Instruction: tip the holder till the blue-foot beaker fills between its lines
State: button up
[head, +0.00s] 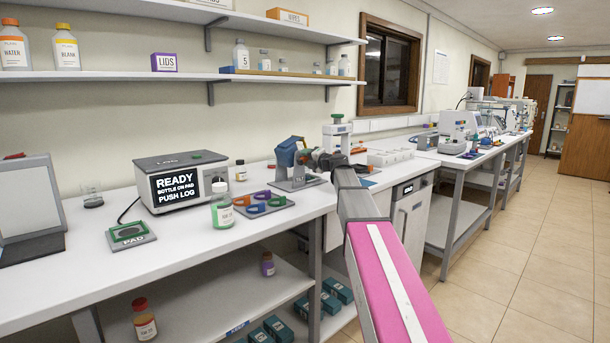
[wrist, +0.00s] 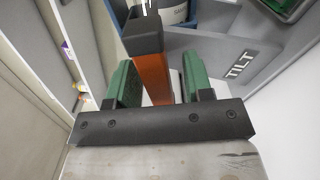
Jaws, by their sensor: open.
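The blue tilting holder (head: 287,152) stands on a grey base on the bench in the head view. The wrist view shows part of the blue holder (wrist: 195,12) with a pale bottle (wrist: 172,10) in it, above a grey base marked TILT (wrist: 225,75). An orange handle with a black end (wrist: 155,78) reaches toward me. My gripper (wrist: 160,84) is open, its green-padded fingers on either side of the handle, with gaps showing. My gripper (head: 318,158) is small beside the holder in the head view. I cannot make out the blue-foot beaker or its lines.
A white stand (head: 337,134) is just behind. A dark green-edged item (wrist: 288,8) shows at the wrist view's top right.

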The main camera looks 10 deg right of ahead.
jog(key=v, duration=0.8)
dwell(0.4)
jog(key=shift+s, duration=0.1)
